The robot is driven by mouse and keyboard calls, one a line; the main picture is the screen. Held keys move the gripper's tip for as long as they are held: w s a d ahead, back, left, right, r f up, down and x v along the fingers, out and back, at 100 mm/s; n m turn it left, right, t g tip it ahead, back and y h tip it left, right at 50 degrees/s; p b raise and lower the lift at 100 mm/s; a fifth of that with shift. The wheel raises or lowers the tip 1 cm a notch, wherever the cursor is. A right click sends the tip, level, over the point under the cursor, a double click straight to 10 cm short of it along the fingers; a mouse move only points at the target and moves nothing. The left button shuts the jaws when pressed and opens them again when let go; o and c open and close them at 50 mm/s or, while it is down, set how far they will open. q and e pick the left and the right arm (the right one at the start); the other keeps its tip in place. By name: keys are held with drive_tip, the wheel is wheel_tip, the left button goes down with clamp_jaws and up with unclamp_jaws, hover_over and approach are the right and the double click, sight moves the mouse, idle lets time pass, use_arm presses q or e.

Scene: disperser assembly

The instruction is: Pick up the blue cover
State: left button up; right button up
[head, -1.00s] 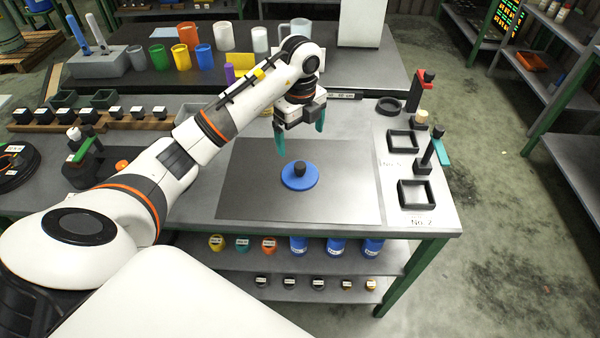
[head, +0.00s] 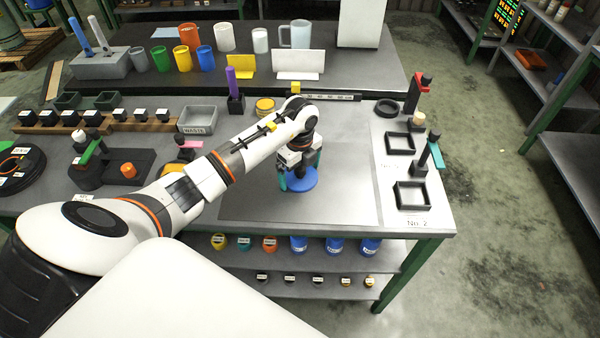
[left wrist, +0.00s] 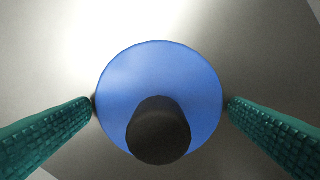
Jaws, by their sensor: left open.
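The blue cover (head: 303,181) is a round blue disc with a black knob on top. It lies on the grey metal plate (head: 350,195) on the table. My left gripper (head: 300,180) is lowered over it, fingers pointing down, and hides part of the disc and its knob in the head view. In the left wrist view, the cover (left wrist: 160,75) lies between the two green fingers of my gripper (left wrist: 160,103). The fingers are open, one on each side of the disc, with their tips close to its rim. I cannot tell whether they touch it. My right gripper is not in view.
Two black square frames (head: 411,195) and small stands are at the table's right side. A grey waste bin (head: 198,120) and a purple cylinder in a black holder (head: 235,100) stand behind my left arm. The plate around the cover is clear.

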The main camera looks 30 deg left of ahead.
use_arm(q)
drive_tip(key=shift+w, duration=0.1)
drive_tip(key=c, duration=1)
